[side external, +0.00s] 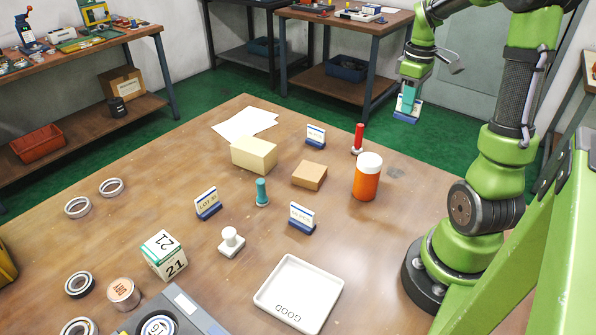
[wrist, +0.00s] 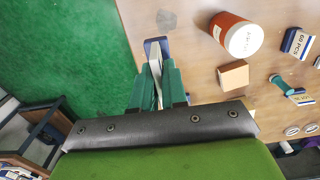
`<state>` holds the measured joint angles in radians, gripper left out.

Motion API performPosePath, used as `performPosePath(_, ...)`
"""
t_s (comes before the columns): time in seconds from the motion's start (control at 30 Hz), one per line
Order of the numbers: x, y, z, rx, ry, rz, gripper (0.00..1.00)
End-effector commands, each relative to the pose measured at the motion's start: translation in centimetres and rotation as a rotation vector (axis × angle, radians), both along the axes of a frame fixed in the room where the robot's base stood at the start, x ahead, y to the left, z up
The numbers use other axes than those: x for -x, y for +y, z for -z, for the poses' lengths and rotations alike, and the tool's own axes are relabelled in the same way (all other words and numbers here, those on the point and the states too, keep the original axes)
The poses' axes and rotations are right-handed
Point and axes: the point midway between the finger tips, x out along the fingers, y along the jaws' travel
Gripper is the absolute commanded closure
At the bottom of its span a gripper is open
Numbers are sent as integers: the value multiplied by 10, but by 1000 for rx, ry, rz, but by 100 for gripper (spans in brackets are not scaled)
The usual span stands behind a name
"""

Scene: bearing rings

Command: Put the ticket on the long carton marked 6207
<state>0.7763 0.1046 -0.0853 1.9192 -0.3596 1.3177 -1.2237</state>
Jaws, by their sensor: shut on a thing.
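My gripper (side external: 409,98) is raised over the table's far right edge, shut on a ticket (side external: 407,112) with a white card and a blue base. In the wrist view the teal fingers (wrist: 160,84) pinch the card, and the ticket's blue base (wrist: 148,46) shows beyond them. Its print is not readable. A long cream carton (side external: 254,155) lies on the table, well left of my gripper. A shorter brown carton (side external: 309,176) is nearer and also shows in the wrist view (wrist: 233,75). I cannot read 6207 on either.
An orange bottle with white lid (side external: 367,178) and a red-handled stamp (side external: 358,139) stand on the right. Other blue-based tickets (side external: 316,136) stand at the back, in the middle (side external: 302,218) and on the left (side external: 208,204). A teal stamp (side external: 262,192) stands between the cartons and tickets.

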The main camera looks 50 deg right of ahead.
Motion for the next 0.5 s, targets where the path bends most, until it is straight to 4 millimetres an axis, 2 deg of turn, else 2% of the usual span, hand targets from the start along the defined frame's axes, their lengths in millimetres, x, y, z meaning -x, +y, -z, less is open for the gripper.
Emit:
performPosePath(0.07, -2, 2, -14, 2, -2, -4, 100)
performPosePath(0.27, -36, 33, -10, 0, 1, -11, 100)
performPosePath(0.37, -55, 55, -10, 0, 0, -16, 100)
performPosePath(0.5, -86, 100, -10, 0, 0, -21, 100)
